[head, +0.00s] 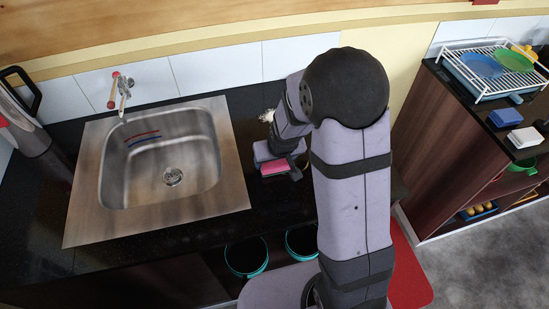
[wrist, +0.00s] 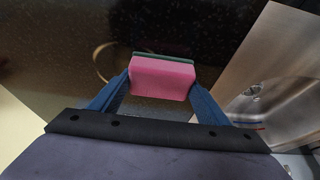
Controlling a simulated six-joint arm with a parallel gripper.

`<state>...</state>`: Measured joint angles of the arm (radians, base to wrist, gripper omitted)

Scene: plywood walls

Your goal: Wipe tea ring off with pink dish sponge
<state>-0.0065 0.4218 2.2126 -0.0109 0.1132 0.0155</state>
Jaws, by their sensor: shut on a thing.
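The pink dish sponge (wrist: 161,78) has a dark green scouring side and is held between the two blue fingers of my gripper (wrist: 160,85). In the head view the sponge (head: 274,167) shows at my gripper (head: 278,168), over the dark counter right of the sink. The tea ring (wrist: 101,62) shows as a thin tan arc on the dark counter, just left of the sponge in the wrist view. Part of it is hidden behind the finger and sponge. I cannot tell whether the sponge touches the counter.
A steel sink (head: 172,185) is set in the black counter (head: 100,247), left of my gripper. A whitish thing (head: 267,116) lies behind my wrist. A dish rack (head: 490,75) stands on a separate cabinet at the right. The counter's front edge lies close to my gripper.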

